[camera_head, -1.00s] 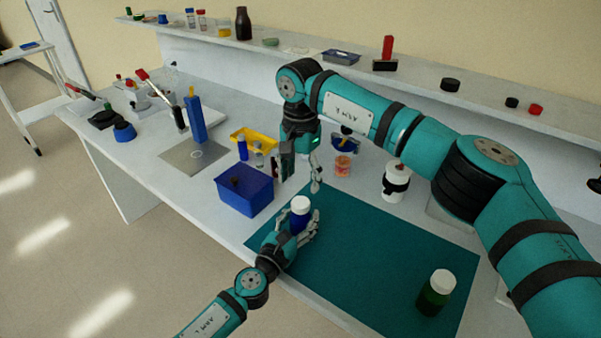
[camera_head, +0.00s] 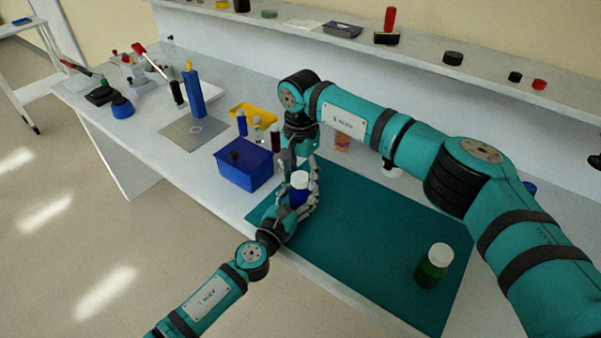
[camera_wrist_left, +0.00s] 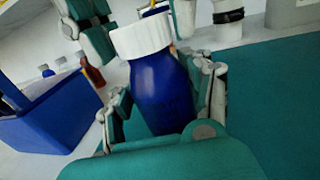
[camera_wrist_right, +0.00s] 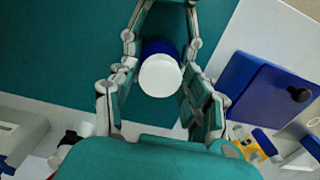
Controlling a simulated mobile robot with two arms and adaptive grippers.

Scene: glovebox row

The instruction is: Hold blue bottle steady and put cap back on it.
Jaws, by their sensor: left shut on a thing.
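The blue bottle (camera_head: 299,197) stands upright at the left end of the green mat (camera_head: 370,230). My left gripper (camera_head: 304,204) is shut on its body, with fingers on both sides in the left wrist view (camera_wrist_left: 165,100). A white cap (camera_head: 299,179) sits on top of the bottle, and it also shows in the left wrist view (camera_wrist_left: 141,36). I cannot tell whether it is screwed tight. My right gripper (camera_head: 302,168) is at the cap from behind and above. In the right wrist view its fingers are spread on either side of the cap (camera_wrist_right: 160,76), with gaps between.
A blue box (camera_head: 245,175) stands close left of the bottle, with small vials and a yellow tray (camera_head: 254,116) behind. A green bottle with a white cap (camera_head: 433,266) stands at the mat's right end. The mat's middle is clear.

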